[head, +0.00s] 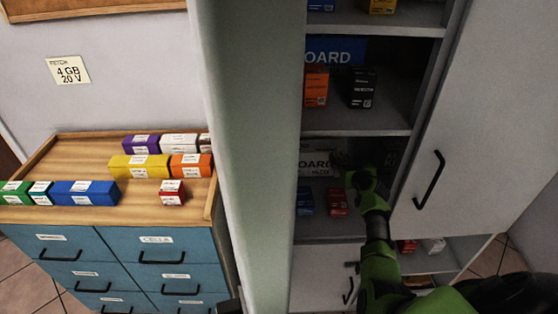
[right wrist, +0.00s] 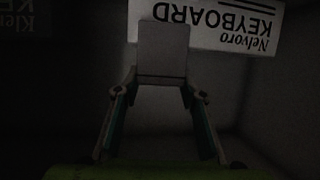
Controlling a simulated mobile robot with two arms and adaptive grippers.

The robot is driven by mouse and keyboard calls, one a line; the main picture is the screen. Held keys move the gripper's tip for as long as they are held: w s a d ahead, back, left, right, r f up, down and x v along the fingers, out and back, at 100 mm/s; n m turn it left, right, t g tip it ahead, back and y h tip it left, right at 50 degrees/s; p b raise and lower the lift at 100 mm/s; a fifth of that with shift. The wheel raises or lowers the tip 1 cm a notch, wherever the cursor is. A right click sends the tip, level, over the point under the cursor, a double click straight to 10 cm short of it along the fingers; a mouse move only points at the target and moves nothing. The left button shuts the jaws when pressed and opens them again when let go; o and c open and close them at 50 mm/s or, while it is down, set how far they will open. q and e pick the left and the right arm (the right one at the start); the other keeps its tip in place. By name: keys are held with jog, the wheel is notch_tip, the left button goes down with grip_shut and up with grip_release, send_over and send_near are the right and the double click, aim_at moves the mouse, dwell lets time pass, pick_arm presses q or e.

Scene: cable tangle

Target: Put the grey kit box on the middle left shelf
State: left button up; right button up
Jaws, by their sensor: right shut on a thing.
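The grey kit box (right wrist: 162,52) is a plain grey block between the fingertips of my right gripper (right wrist: 160,88) in the right wrist view. The gripper is shut on it. In the head view my green right arm reaches into the open cabinet, and the right gripper (head: 350,168) is inside a dim compartment at the height of the white keyboard box (head: 314,164). The box in the grip is hard to make out there. In the wrist view the white keyboard box (right wrist: 262,25) is behind the grey box; I cannot tell whether they touch. My left gripper is not in view.
The shelf above holds an orange box (head: 316,84), a black box (head: 358,88) and a blue box (head: 338,49). A small blue box (head: 305,201) and a red box (head: 337,201) stand below the white box. The cabinet door (head: 480,120) is open at right. A drawer unit (head: 110,242) stands left.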

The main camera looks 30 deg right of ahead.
jog(key=shift+m+g+h, duration=0.3)
jog(key=shift+m+h, duration=0.3)
jog(key=shift+h, duration=0.1)
jog(key=w+f, duration=0.1)
jog(key=w+a+f, duration=0.1)
jog(key=w+f, duration=0.1)
jog(key=w+a+f, duration=0.1)
jog(key=w+a, duration=0.4)
jog(key=a, duration=0.3)
jog(key=w+a, duration=0.6)
jog(key=a, duration=0.3)
jog(key=f+b, duration=0.6)
jog(key=shift+s+d+f, duration=0.15)
jog(key=shift+d+f, duration=0.05)
jog(key=shift+f, duration=0.2)
jog(key=shift+f+b, duration=0.6)
jog(key=o, duration=1.4)
jog(key=shift+c, duration=0.2)
